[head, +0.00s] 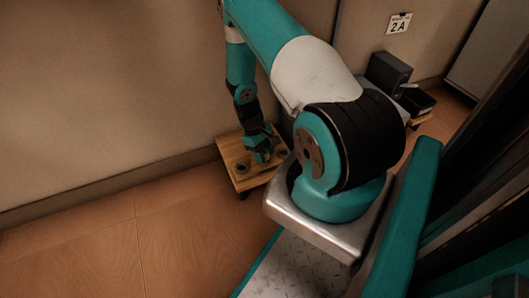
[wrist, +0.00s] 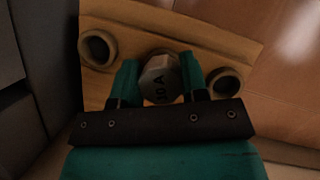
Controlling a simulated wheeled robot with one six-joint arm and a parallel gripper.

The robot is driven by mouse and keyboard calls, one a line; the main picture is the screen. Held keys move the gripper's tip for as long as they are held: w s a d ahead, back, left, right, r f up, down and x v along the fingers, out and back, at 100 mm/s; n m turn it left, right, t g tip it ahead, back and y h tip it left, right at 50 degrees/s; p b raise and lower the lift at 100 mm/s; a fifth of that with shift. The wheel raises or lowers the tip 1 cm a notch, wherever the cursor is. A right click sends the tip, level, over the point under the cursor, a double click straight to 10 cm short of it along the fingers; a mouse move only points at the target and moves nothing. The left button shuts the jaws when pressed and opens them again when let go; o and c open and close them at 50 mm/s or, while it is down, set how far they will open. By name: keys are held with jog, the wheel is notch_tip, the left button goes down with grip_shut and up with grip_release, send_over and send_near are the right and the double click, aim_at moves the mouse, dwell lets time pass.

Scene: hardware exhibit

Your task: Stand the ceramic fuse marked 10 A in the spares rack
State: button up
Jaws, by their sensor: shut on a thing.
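A pale grey ceramic fuse (wrist: 160,80) is between the teal fingers of my gripper (wrist: 158,88), which is shut on it. The wooden rack (wrist: 124,30) is beyond the fuse in the wrist view. It has a round holder on the left (wrist: 97,47) and another on the right (wrist: 224,82). A middle holder is mostly hidden behind the fuse; I cannot tell whether the fuse is in it. In the head view my gripper (head: 262,153) is over the rack (head: 234,154).
The rack stands close to a beige wall (head: 110,80). Tiled floor (head: 90,245) is open to its left. A dark box (head: 388,72) and a black tray (head: 416,101) are at the back right, below a "2A" sign (head: 399,24).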

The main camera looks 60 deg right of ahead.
jog(key=shift+f, duration=0.2)
jog(key=o, duration=1.5)
jog(key=shift+c, duration=0.2)
jog(key=shift+r, duration=0.15)
jog(key=shift+r+p, duration=3.3)
jog(key=shift+r, duration=0.1)
